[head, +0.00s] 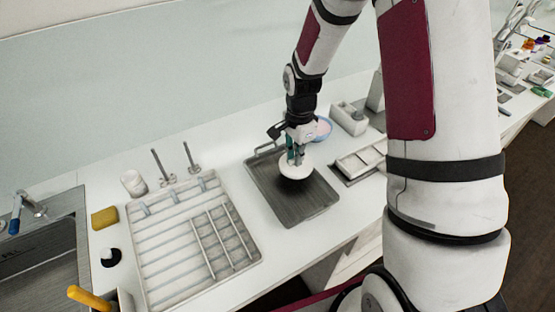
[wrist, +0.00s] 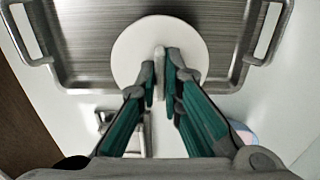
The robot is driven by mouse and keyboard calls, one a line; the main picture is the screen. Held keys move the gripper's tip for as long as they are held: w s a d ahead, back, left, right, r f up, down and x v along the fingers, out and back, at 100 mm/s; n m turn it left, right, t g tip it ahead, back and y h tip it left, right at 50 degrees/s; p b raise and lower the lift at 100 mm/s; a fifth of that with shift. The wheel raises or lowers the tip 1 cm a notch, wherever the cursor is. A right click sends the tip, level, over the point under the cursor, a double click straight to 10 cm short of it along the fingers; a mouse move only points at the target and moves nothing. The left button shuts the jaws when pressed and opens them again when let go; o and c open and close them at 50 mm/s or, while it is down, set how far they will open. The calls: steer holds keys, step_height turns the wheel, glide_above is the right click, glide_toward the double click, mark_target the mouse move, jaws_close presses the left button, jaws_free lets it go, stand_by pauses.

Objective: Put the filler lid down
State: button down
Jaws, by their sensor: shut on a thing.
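The filler lid is a round white disc (head: 294,171) with a small upright grip; it also shows in the wrist view (wrist: 135,50). My gripper (head: 295,156) points down and is shut on the lid's grip, as the wrist view shows with both fingertips (wrist: 167,72) pressed to it. The lid is over the dark grey metal tray (head: 299,209), toward its far half. A dark shadow lies beside the lid on the tray. I cannot tell whether the lid touches the tray floor. The tray has a handle at each end in the wrist view.
A white drying rack (head: 160,275) stands left of the tray. A pale divided tray (head: 362,160) lies to the right, and a blue-rimmed bowl (head: 323,127) sits behind. A sink (head: 45,262) and yellow sponge (head: 104,218) are at the left. White counter is bare in front of the tray.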

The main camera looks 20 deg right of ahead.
mark_target(277, 169)
steer(key=w+a, duration=0.4)
steer(key=shift+f, duration=0.25)
steer(key=shift+w+a+f+p, duration=0.15)
steer(key=shift+f+p, duration=0.45)
steer(key=shift+f, duration=1.15)
steer(key=shift+f, duration=0.2)
steer(key=c, duration=1.7)
jaws_free()
